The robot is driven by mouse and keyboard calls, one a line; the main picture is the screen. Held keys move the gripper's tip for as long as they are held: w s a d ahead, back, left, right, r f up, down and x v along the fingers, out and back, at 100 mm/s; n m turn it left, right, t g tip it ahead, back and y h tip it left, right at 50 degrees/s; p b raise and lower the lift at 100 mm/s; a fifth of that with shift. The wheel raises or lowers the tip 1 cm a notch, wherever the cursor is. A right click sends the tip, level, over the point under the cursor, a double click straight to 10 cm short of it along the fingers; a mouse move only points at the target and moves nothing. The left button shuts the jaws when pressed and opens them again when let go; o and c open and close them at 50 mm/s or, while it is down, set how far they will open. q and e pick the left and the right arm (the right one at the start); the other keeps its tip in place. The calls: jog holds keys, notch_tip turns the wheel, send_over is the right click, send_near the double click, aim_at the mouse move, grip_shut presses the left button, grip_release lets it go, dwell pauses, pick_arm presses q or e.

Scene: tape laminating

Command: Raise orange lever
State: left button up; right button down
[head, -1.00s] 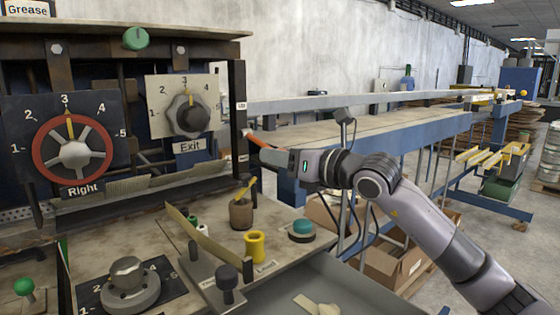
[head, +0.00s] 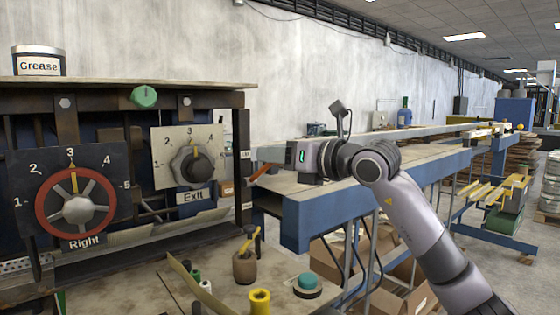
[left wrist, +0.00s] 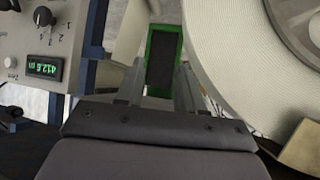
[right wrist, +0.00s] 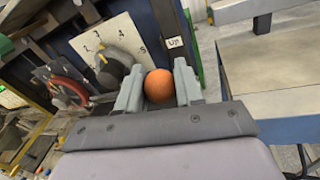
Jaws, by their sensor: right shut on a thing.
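The orange lever (head: 259,174) sticks out to the right of the machine's frame, beside the Exit dial, and slants upward to the right. Its round orange knob (right wrist: 158,86) sits between the two fingers of my right gripper (right wrist: 158,78) in the right wrist view. My right gripper (head: 268,156) is shut on this knob and partly hides the lever in the head view. My left gripper (left wrist: 158,88) shows only in the left wrist view. Its fingers are apart with nothing held, and a green-framed dark part (left wrist: 163,55) lies beyond them.
The Exit dial (head: 194,164) and the red Right dial (head: 76,205) are on the machine. An "UP" label (right wrist: 174,42) is near the lever. A blue-sided conveyor table (head: 330,222) stands close below my right arm. A small pot (head: 245,267) stands on the machine's ledge.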

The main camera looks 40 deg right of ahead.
jog(key=shift+w+r+g, duration=0.25)
jog(key=shift+r+g, duration=0.05)
jog(key=shift+r, duration=0.3)
jog(key=shift+f, duration=0.1)
jog(key=c, duration=0.8)
grip_release()
jog(key=shift+b+v, duration=1.15)
jog(key=shift+v, duration=2.45)
